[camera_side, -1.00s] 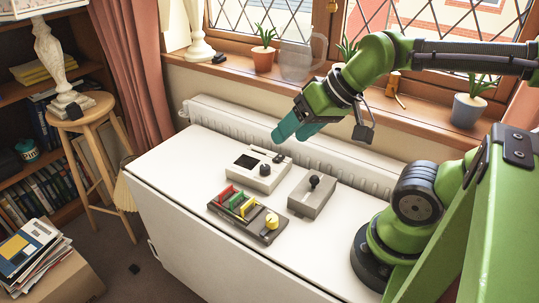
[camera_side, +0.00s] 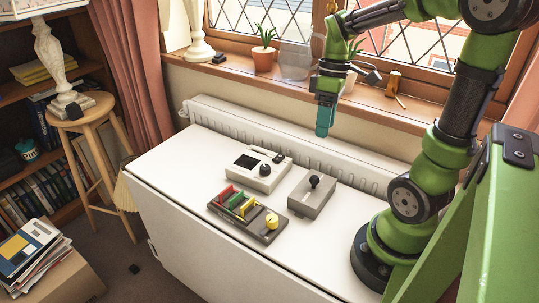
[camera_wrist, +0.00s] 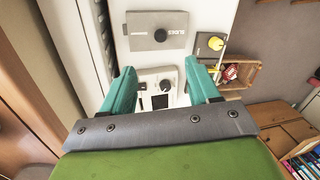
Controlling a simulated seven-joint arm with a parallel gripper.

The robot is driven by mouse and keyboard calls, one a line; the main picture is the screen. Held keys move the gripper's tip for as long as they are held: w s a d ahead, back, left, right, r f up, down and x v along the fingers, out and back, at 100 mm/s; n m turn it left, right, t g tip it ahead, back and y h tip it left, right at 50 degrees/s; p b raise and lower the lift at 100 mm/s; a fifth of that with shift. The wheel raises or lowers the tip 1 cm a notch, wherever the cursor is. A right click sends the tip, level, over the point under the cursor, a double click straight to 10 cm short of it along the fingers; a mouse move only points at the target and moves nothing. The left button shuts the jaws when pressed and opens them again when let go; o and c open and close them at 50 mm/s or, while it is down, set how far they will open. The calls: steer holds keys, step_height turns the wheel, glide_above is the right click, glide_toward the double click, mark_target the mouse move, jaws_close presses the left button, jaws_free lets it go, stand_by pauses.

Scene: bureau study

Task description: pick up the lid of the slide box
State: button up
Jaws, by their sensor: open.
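The slide box is a grey box on the white cabinet top, with a flat lid (camera_side: 323,193) bearing a black knob (camera_side: 314,181). In the wrist view the lid (camera_wrist: 140,42) lies at the top, marked "SLIDES", with its knob (camera_wrist: 160,35) in plain sight. The lid sits on the box. My gripper (camera_side: 325,132) hangs well above the cabinet, toward the radiator side, its teal fingers pointing down. In the wrist view my gripper (camera_wrist: 165,78) is open and empty, its fingers spread apart over the white device, not over the lid.
A white device (camera_side: 262,178) with a black dial stands left of the box. In front is a dark tray (camera_side: 274,236) with red, green and yellow pieces and a yellow knob (camera_side: 272,221). The radiator (camera_side: 260,130) and windowsill (camera_side: 385,101) lie behind. The cabinet's left end is clear.

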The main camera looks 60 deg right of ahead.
mark_target(313, 188)
steer(key=a+f, duration=0.1)
steer(key=f, duration=0.3)
steer(key=a+f, duration=0.1)
steer(key=f, duration=0.4)
steer(key=a+f, duration=0.1)
steer(key=f, duration=0.4)
steer(key=shift+s+f, duration=0.15)
steer(key=shift+c, duration=0.4)
steer(key=shift+d, duration=0.1)
steer(key=c, duration=0.9)
